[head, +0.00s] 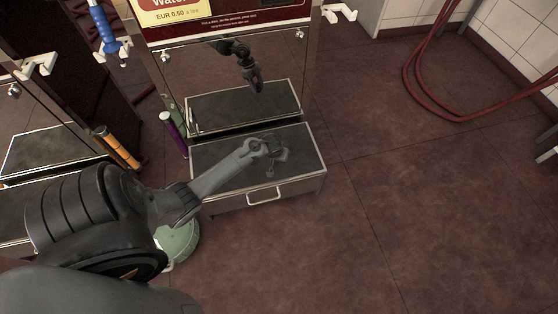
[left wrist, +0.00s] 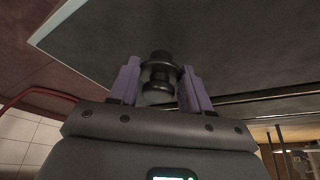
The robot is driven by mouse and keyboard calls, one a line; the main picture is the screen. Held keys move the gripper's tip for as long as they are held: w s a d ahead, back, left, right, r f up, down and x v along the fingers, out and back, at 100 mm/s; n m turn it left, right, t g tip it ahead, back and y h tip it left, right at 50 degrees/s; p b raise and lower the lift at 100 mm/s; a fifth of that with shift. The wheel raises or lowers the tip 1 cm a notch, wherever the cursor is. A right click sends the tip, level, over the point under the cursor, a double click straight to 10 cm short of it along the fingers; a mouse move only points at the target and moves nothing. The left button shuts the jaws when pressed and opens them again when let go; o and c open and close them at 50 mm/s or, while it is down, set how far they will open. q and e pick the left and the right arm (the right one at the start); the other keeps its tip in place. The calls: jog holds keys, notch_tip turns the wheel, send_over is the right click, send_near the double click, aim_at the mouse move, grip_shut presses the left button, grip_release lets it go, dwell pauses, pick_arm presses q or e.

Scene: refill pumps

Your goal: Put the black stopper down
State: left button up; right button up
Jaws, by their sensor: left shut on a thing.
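My left gripper (head: 275,157) is above the dark top of a low metal-edged box (head: 225,177) in front of the pump. In the left wrist view the left gripper (left wrist: 160,72) has its two purple fingers closed on the black stopper (left wrist: 159,78), which sits between them. A dark flat surface lies close beyond the stopper. I cannot tell whether the stopper touches it. In the head view the stopper is too small and dark to make out. My right gripper is not in view.
The pump's shiny front panel (head: 185,75) stands behind the box and mirrors my arm. An orange handle (head: 118,147), a purple handle (head: 173,135) and a pale green container (head: 180,242) are to the left. A red hose (head: 408,75) hangs at upper right.

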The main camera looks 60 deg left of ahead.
pick_arm(q)
notch_tip(320, 180, down, 2)
jog(key=shift+f+b, duration=0.15)
jog(key=shift+b, duration=0.45)
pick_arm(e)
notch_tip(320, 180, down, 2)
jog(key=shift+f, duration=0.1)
pick_arm(q)
jog(key=o, duration=1)
jog(key=shift+f, duration=0.1)
